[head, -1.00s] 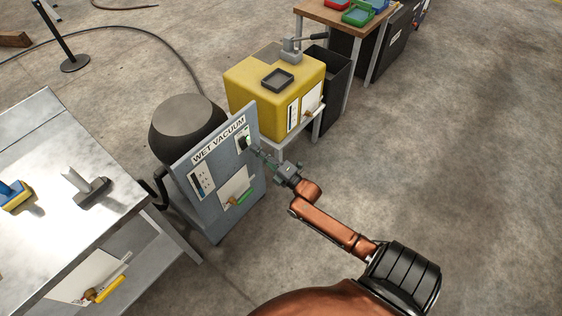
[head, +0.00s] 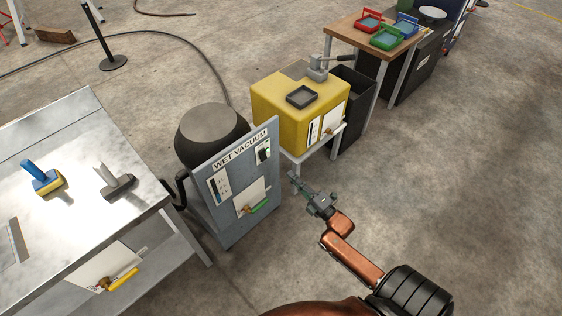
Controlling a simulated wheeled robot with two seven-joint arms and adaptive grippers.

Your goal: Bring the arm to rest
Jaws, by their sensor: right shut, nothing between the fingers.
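My right gripper (head: 297,181) is shut and empty. It hangs in the air to the right of the grey wet vacuum panel (head: 217,207), apart from it in the picture. The orange and black arm behind it reaches in from the bottom right. The panel carries a small dark switch (head: 263,152) near its upper right corner and a green-handled valve (head: 259,206) lower down. My left gripper is not in the head view.
A yellow machine (head: 277,103) on a stand is just beyond the gripper. A metal table (head: 70,225) with a blue-and-yellow tool (head: 42,178) and a grey tool (head: 116,186) is at left. A wooden table (head: 350,27) with trays stands behind. Floor at right is clear.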

